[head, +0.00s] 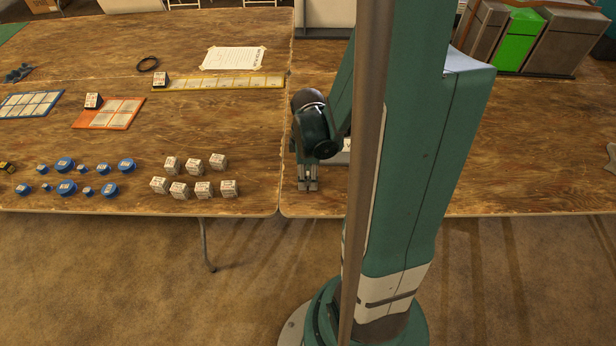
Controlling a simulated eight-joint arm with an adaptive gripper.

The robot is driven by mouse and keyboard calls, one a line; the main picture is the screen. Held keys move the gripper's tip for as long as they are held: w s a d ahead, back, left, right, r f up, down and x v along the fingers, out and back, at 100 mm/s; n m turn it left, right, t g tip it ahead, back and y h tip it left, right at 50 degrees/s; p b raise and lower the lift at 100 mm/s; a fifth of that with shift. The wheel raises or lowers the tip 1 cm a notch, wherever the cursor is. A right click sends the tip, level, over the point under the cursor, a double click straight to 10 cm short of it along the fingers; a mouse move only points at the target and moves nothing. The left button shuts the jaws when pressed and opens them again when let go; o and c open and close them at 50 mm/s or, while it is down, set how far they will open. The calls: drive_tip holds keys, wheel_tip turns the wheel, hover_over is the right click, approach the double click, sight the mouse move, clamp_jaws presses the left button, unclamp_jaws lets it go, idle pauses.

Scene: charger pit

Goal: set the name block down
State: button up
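My gripper (308,186) points down near the front edge of the wooden table, just right of the seam. Its fingers are small here, and I cannot tell whether they are open, shut or holding a block. White printed blocks, such as this one (228,188), stand in two rows to the left of the gripper, apart from it. I cannot tell which block is the name block.
Blue round pieces (66,187) lie left of the white blocks. A blue-edged board (28,103), a paper sheet (234,58) and a black ring (148,64) lie farther back. Grey and green bins (518,40) stand at the back right. The right table has bare room.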

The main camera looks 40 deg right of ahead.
sight(308, 173)
drive_tip(key=shift+r, duration=0.15)
wheel_tip(308, 173, up, 12)
drive_tip(key=p, duration=0.4)
idle(0.7)
idle(0.6)
drive_tip(key=a+r+m+t, duration=0.3)
drive_tip(key=a+r+m, duration=0.1)
drive_tip(key=a+r, duration=0.5)
drive_tip(key=w+a+r+m+t, duration=0.1)
drive_tip(key=a+r+m+t, duration=0.3)
drive_tip(key=a+r, duration=0.5)
drive_tip(key=a+m, duration=0.1)
drive_tip(key=a, duration=0.3)
drive_tip(key=shift+w+a, duration=0.25)
drive_tip(key=shift+a, duration=0.15)
drive_tip(key=shift+r, duration=0.1)
idle(0.7)
